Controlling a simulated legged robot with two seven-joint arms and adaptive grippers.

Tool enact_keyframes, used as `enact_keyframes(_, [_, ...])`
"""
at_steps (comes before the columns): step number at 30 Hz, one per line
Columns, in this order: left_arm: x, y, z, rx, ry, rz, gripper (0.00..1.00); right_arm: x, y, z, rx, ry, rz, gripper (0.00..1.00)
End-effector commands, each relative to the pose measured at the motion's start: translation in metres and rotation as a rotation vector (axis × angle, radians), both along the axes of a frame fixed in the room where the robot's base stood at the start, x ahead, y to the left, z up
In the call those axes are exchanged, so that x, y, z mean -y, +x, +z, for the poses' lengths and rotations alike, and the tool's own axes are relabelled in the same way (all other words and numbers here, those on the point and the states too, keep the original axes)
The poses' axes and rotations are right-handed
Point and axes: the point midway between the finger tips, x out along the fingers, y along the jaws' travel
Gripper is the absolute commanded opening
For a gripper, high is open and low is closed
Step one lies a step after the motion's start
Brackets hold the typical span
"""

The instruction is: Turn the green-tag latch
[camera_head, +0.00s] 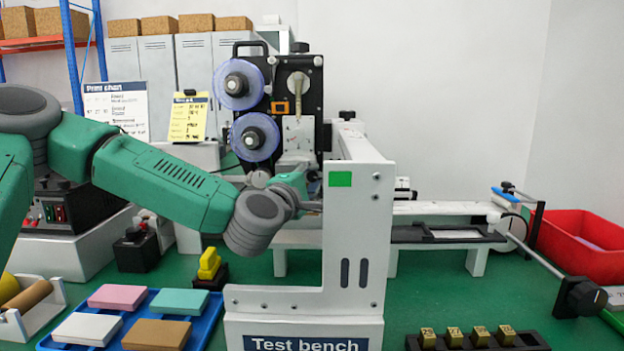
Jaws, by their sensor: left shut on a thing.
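A green tag (340,179) is fixed to the upper front of a white upright frame (357,225), labelled "Test bench" at its foot. My left arm comes in from the left, and its gripper (309,197) is at the left side of this frame, beside the tag. It is shut on the latch there. The latch itself is mostly hidden by my gripper and wrist and by the frame, so its angle cannot be told. My right gripper is not in view.
A black printer unit with two blue-purple reels (238,85) stands behind my gripper. A rod with a black knob (580,297) sticks out at right. A red bin (585,246), a blue tray (208,325) of coloured blocks and a yellow-handled stamp (209,263) stand on the green bench.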

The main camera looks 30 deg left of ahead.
Motion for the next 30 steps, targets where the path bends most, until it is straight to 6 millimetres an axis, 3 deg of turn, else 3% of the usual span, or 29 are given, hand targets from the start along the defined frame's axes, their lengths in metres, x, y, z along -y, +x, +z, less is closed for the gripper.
enact_keyframes(11, [-0.005,0.0,0.003,-0.066,0.1,0.014,0.0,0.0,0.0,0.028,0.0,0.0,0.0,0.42])
enact_keyframes(30, [-0.006,0.0,0.009,-0.367,0.598,0.016,0.0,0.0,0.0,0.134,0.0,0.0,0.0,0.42])
